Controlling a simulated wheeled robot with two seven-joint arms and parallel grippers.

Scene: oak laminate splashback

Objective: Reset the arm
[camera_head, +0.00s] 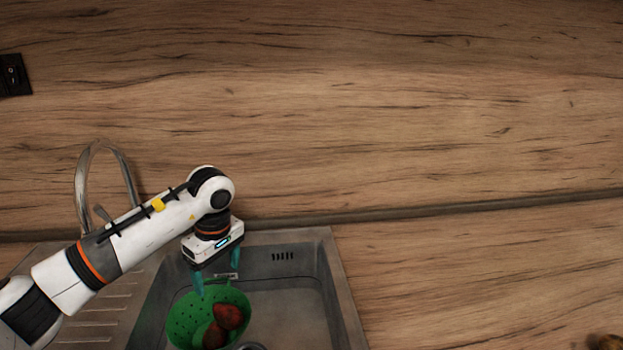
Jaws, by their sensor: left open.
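My left arm comes in from the lower left, and my left gripper (217,279) points down over the left part of the sink. Its two teal fingers are apart, with nothing seen between them. They are above the back rim of a green colander (181,321) that stands in the sink. Whether a fingertip touches the rim cannot be told. Dark red-brown round items (229,316) lie in the colander. My right gripper is not in view.
The steel sink (300,307) has a drainboard (100,315) on its left and a curved tap (82,185) behind my arm. The wooden counter (450,285) to the right is mostly clear. A black socket (13,75) is on the wood splashback at the upper left.

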